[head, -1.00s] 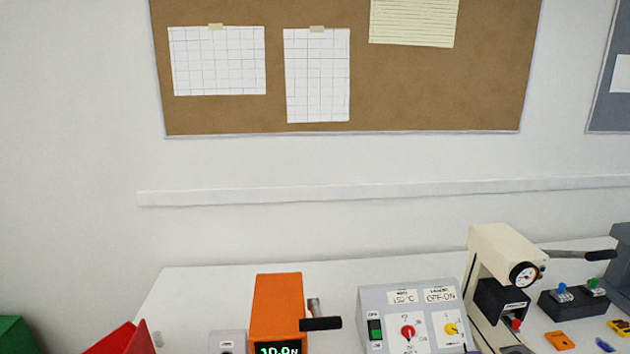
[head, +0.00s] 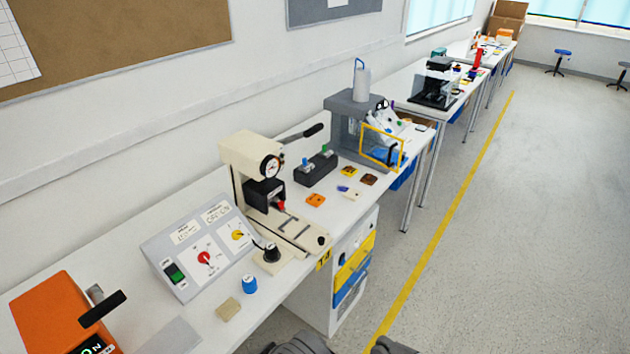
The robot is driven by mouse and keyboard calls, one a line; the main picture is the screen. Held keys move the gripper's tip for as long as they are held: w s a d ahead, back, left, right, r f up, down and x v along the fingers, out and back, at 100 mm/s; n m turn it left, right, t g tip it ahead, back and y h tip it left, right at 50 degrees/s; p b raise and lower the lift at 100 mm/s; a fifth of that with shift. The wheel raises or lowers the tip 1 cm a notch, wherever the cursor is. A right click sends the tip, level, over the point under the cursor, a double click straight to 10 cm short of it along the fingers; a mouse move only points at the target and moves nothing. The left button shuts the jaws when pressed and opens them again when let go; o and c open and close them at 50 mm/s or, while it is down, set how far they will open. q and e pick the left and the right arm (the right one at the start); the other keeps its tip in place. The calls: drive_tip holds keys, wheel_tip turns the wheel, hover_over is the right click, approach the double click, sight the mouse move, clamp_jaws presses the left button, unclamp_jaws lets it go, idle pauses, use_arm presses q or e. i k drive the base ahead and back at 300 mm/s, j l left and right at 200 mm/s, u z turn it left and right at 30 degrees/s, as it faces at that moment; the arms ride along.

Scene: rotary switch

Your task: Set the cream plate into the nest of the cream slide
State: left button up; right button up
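A cream press (head: 248,157) with a round gauge stands on the bench near the middle of the head view. Its cream slide (head: 301,236) extends toward the bench's front edge, with dark outline markings on top and a black knob at its front end. A small cream plate (head: 264,269) with a black knob standing on it lies on the bench, just left of the slide and apart from it. Neither gripper is clearly seen; only dark grey parts, likely mine, show at the bottom edge.
A grey control box (head: 204,249) stands left of the press, with an orange device (head: 62,312) further left. A blue cap (head: 250,284) and tan block (head: 228,309) lie near the front edge. Small coloured parts lie right of the press. Open floor lies to the right.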

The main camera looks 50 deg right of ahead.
sight(309, 238)
drive_tip(key=k+l+z, duration=0.15)
drive_tip(key=z, duration=1.7)
drive_tip(key=i+l+u, duration=0.15)
drive_tip(key=u, duration=0.2)
drive_tip(key=i+l+u, duration=0.15)
drive_tip(key=u, duration=0.2)
drive_tip(key=l+u, duration=0.35)
drive_tip(key=i+l+u, duration=0.1)
drive_tip(key=l, duration=0.25)
drive_tip(key=i+l+u, duration=0.1)
drive_tip(key=l, duration=0.25)
drive_tip(key=i+l+u, duration=0.1)
drive_tip(key=l, duration=0.25)
drive_tip(key=i+l, duration=0.1)
drive_tip(key=l, duration=0.45)
drive_tip(key=i+l, duration=0.1)
drive_tip(key=l, duration=0.4)
drive_tip(key=i+l+u, duration=0.1)
drive_tip(key=l, duration=0.45)
drive_tip(key=i+l, duration=0.1)
drive_tip(key=l, duration=0.45)
